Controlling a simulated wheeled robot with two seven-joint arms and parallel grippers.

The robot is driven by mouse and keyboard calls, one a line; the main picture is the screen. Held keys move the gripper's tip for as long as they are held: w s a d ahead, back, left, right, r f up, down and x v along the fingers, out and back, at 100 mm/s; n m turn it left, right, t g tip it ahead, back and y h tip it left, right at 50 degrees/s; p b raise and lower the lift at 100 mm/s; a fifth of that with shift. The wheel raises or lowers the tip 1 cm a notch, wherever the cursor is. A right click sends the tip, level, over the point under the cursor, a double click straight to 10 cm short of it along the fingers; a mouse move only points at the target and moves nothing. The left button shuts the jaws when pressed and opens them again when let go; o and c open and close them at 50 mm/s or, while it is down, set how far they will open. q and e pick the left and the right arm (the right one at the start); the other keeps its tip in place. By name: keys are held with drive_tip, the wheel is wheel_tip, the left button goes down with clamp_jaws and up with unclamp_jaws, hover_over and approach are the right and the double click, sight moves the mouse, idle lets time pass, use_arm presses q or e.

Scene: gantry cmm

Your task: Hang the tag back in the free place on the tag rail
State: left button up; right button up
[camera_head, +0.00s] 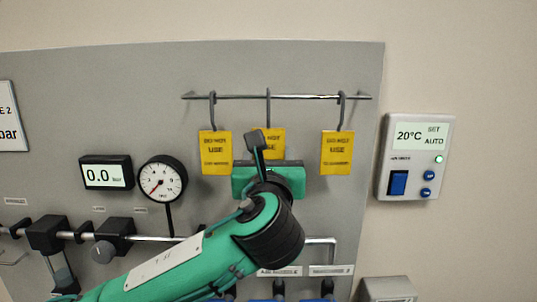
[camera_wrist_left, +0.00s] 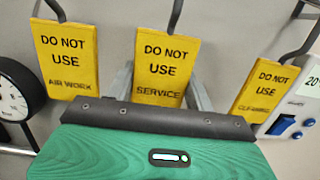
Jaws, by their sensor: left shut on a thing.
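The tag rail (camera_head: 300,97) is a thin metal bar on the grey panel. A yellow tag (camera_head: 216,153) reading "DO NOT USE, AIR WORK" hangs at its left, and another yellow tag (camera_head: 336,153) reading "CLEANING" hangs at its right. Between them is the yellow "SERVICE" tag (camera_wrist_left: 165,68), upright, with its grey hook (camera_head: 268,108) crossing the rail line; I cannot tell whether the hook rests on the bar. My left gripper (camera_wrist_left: 160,88) is shut on this tag, with a finger at each side. In the head view the gripper body hides the tag's lower part. My right gripper is not in view.
A round gauge (camera_head: 162,180) and a digital display (camera_head: 106,173) are left of the tags. A white thermostat box (camera_head: 416,157) is on the wall at right. A pipe with black valves (camera_head: 113,237) runs below. The panel around the rail is clear.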

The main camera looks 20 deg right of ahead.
use_arm(q)
drive_tip(key=o, duration=0.9)
